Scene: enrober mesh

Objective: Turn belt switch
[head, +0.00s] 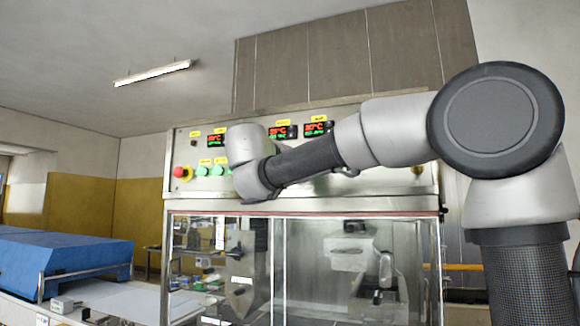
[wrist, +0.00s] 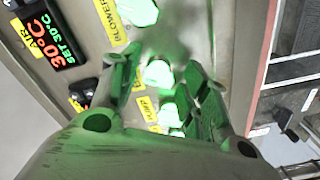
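The control panel (head: 225,125) stands upright on the machine, with a row of green-lit switches (head: 210,170) at its left. In the wrist view, one green-lit switch (wrist: 158,75) shows between the fingertips of my gripper (wrist: 164,66). The fingers are apart, tinted by the green glow; I cannot tell whether they touch the switch. Another lit switch (wrist: 139,11) sits by the BLOWER label, and a further one (wrist: 169,115) near the PUMP label. No belt label is readable, so I cannot tell which is the belt switch. In the head view my arm hides my gripper.
A red button (head: 180,172) sits at the panel's left end. Temperature displays (head: 318,127) lie above the switches, one close beside my gripper in the wrist view (wrist: 50,40). A glass-fronted enclosure (head: 310,270) is below the panel. A blue-covered unit (head: 75,262) stands at left.

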